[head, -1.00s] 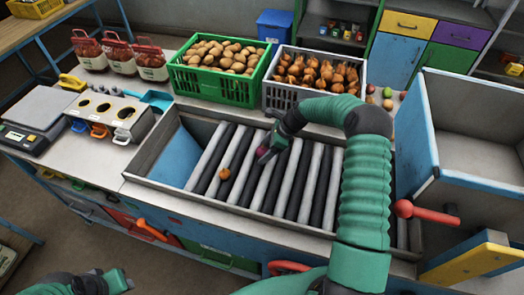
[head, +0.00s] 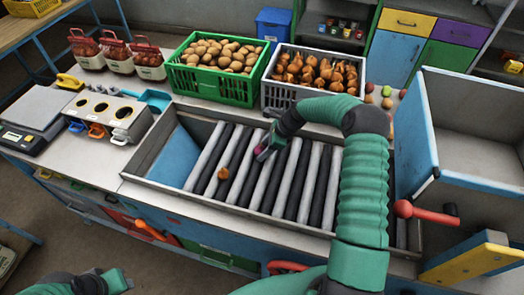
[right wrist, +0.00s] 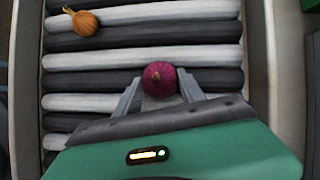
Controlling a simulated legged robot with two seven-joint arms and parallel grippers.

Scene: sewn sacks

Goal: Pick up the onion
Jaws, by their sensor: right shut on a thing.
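A round purple-red onion (right wrist: 160,78) sits between the fingertips of my right gripper (right wrist: 158,88) in the right wrist view. The fingers are shut on it from both sides. In the head view my right gripper (head: 266,153) is low over the middle of the roller bed (head: 275,192) and hides most of this onion. A second, orange-brown onion (head: 223,174) lies free on the rollers to the left; it also shows at the top left in the right wrist view (right wrist: 85,23). My left gripper (head: 116,281) is at the bottom left, away from the bench; its fingers are unclear.
Behind the rollers stand a green crate of potatoes (head: 212,90) and a white crate of onions (head: 287,97). A sizing plate with holes (head: 107,117) and a scale (head: 32,112) are on the left. A tall blue-sided bin (head: 415,135) stands right. Much of the roller bed is clear.

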